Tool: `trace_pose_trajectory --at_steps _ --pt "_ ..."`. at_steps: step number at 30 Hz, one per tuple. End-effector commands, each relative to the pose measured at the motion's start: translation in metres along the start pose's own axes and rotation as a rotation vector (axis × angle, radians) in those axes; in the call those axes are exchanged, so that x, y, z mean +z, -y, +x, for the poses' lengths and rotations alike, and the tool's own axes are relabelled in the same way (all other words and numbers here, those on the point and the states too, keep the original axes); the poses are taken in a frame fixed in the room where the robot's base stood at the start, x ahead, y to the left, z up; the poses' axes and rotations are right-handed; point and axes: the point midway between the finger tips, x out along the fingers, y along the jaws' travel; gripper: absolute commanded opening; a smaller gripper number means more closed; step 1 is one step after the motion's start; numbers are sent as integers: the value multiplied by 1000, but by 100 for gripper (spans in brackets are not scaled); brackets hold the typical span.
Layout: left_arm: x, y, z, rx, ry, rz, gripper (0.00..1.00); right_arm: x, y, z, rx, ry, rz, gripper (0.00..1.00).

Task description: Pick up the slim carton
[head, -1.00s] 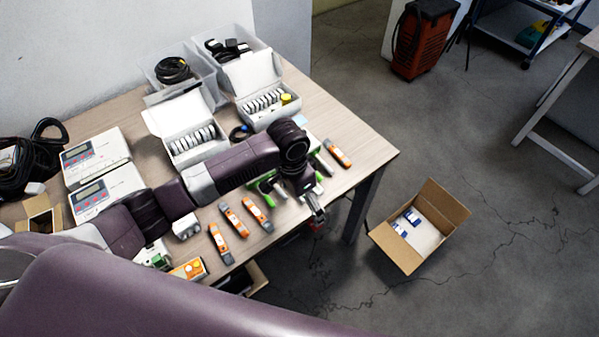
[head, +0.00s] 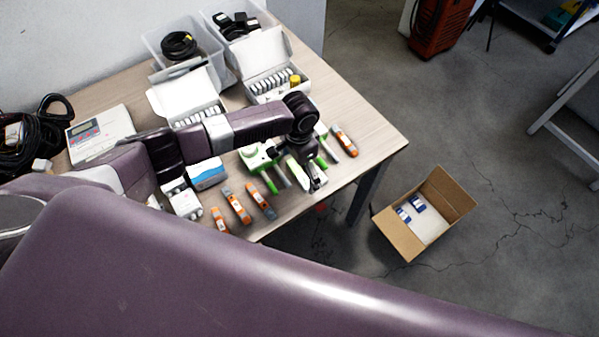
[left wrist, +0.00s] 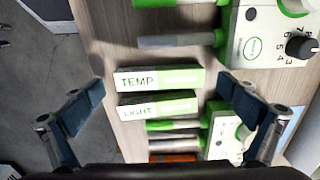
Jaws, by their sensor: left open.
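Two slim cartons with white and green faces lie side by side on the wooden table in the left wrist view, one marked TEMP (left wrist: 158,79) and one marked LIGHT (left wrist: 157,106). My left gripper (left wrist: 162,92) is open above them, with a finger off each end of the cartons and nothing held. In the head view my left gripper (head: 315,182) hangs over the table's front right part. A white carton (head: 296,173) shows just left of it there, its label too small to read. My right gripper is not in view.
Green-handled probes and a dial meter (left wrist: 275,35) lie close around the cartons. Orange and grey testers (head: 237,206) lie to the left, another (head: 344,140) to the right. White boxes of vials (head: 268,65) stand behind. An open cardboard box (head: 456,190) is on the floor.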

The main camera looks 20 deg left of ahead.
Motion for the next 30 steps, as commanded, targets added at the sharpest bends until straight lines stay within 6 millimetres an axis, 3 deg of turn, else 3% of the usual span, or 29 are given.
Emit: trace_pose_trajectory --at_steps 3,7,17,30 --pt "0 0 2 0 0 1 100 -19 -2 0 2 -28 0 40" --pt "0 0 2 0 0 0 98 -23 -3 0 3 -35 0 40" --pt "0 0 1 0 0 0 62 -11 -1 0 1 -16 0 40" --pt "-1 0 -11 1 -2 0 62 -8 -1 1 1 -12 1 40"
